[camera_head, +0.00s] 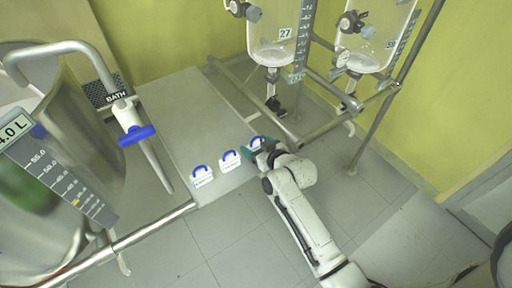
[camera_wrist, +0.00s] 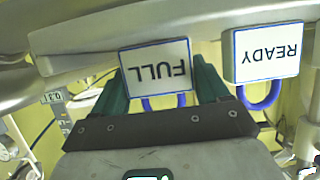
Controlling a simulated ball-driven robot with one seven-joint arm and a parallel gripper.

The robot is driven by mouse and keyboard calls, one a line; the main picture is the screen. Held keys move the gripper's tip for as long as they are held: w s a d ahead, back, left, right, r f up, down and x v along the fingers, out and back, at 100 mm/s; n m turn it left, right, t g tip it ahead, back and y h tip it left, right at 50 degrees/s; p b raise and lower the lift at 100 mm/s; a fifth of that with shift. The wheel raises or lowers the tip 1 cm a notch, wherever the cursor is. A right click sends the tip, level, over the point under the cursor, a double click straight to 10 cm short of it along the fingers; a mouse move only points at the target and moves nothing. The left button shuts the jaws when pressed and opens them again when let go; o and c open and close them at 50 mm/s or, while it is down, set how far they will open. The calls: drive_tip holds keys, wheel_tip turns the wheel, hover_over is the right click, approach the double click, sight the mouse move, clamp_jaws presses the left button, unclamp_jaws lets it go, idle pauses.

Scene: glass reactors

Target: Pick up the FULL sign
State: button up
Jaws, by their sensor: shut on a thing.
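The FULL sign (camera_wrist: 157,66) is a white plate with a blue edge and a blue loop handle, and it appears upside down in the wrist view. My gripper (camera_wrist: 162,84) has its two green fingers on either side of it, shut on it. In the head view my gripper (camera_head: 263,150) is at the far right sign of a row on the edge of a grey box, and it partly hides that sign (camera_head: 255,142). I cannot tell there whether the sign is clear of the box.
The READY sign (camera_wrist: 267,53) stands close beside in the wrist view. In the head view two blue-handled signs, a middle one (camera_head: 230,160) and a left one (camera_head: 202,177), sit along the grey box (camera_head: 190,110). A metal frame (camera_head: 240,85) with glass reactors stands behind; a steel bath (camera_head: 85,120) is left.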

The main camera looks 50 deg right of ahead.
drive_tip(key=shift+c, duration=1.2)
